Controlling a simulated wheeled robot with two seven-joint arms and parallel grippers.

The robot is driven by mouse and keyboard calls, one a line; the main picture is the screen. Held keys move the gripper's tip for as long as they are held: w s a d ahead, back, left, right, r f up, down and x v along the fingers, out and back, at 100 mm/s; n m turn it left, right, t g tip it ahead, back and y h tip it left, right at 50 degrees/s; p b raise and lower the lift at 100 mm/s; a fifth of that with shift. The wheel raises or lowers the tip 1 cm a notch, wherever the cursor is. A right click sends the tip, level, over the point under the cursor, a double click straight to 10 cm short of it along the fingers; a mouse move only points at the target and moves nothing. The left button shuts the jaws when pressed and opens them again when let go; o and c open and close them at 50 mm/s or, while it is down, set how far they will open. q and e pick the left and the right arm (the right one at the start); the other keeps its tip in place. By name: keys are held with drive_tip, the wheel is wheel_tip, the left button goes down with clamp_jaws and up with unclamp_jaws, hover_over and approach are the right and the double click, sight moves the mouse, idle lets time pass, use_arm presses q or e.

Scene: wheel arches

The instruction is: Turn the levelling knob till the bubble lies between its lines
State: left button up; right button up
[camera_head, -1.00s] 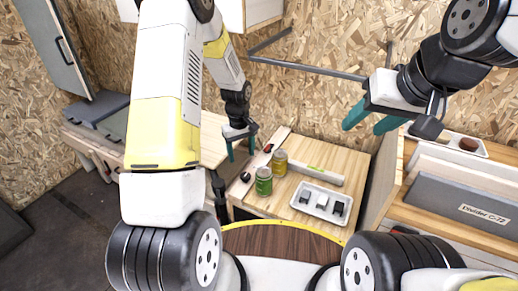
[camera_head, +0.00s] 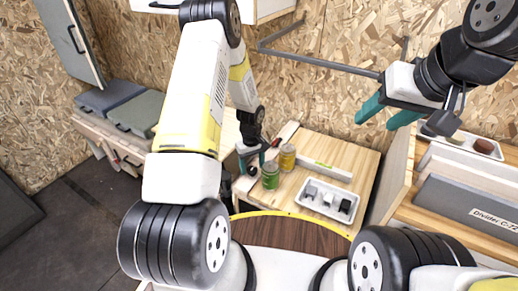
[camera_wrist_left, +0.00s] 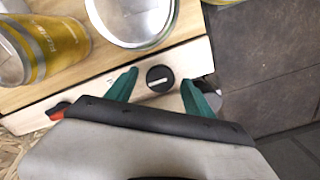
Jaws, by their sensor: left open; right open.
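The levelling knob (camera_head: 252,171) is small, round and black, on a pale strip along the left edge of the wooden bench. In the left wrist view the knob (camera_wrist_left: 160,78) shows a light bar across its top. My left gripper (camera_head: 252,162) is open at the knob, with one teal finger on each side; gaps show between fingers and knob. My right gripper (camera_head: 380,117) is open and empty, high at the right.
A green can (camera_head: 270,178) stands close right of the knob, and a yellow can (camera_head: 287,157) stands behind it. A white tray (camera_head: 315,204) with several small parts lies at the front right. A grey divider box (camera_head: 465,209) stands further right.

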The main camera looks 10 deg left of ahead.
use_arm(q)
clamp_jaws()
drive_tip(key=shift+m, duration=0.3)
drive_tip(key=m, duration=0.4)
drive_tip(key=shift+m, duration=0.3)
drive_tip(key=m, duration=1.3)
drive_tip(key=shift+m, duration=0.3)
